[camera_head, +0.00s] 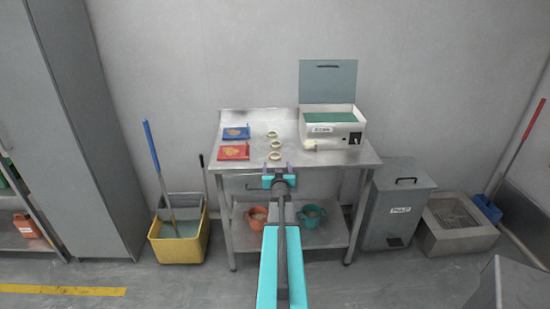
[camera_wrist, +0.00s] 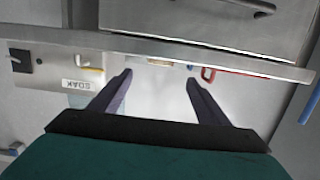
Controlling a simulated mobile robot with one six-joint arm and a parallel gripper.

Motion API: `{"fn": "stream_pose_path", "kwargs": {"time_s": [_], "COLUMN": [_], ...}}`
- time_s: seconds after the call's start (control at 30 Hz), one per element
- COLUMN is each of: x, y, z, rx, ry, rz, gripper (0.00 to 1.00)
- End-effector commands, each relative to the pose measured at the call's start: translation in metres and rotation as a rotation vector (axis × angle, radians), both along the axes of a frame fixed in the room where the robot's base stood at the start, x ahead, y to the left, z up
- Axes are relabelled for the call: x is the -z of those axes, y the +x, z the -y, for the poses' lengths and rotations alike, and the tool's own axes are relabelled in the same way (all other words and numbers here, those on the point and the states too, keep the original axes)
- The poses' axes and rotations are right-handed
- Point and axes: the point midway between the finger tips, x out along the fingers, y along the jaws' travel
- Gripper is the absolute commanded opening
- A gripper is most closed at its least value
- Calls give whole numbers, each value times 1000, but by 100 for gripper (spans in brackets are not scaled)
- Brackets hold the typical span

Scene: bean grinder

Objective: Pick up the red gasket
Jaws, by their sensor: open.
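My gripper (camera_head: 276,168) is at the front edge of the steel table (camera_head: 312,158) in the head view, its fingers spread and nothing visible between them. In the wrist view the gripper (camera_wrist: 159,78) also shows two parted dark fingers. I cannot make out a clearly red gasket in the head view. Three pale rings stand in a column on the table: a far ring (camera_head: 272,134), a middle ring (camera_head: 275,143) and a near ring (camera_head: 275,156) just beyond the fingertips. A small red loop (camera_wrist: 208,74) shows right of the fingers in the wrist view; I cannot tell what it is.
A blue tray (camera_head: 236,132) and a red tray (camera_head: 233,151) lie left of the rings. An open-lidded metal box (camera_head: 312,140) stands at the back right. Orange and teal cups (camera_head: 312,214) sit on the lower shelf. A yellow mop bucket (camera_head: 178,249) and grey bin (camera_head: 400,212) flank the table.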

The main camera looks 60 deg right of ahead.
Motion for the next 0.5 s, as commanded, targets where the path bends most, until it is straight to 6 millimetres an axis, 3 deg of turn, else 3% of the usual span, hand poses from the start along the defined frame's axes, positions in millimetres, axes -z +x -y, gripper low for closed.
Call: {"fn": "stream_pose_path", "kwargs": {"time_s": [0.5], "x": [6], "y": [25], "z": [34], "rx": [0], "ry": [0], "rz": [0], "gripper": [70]}}
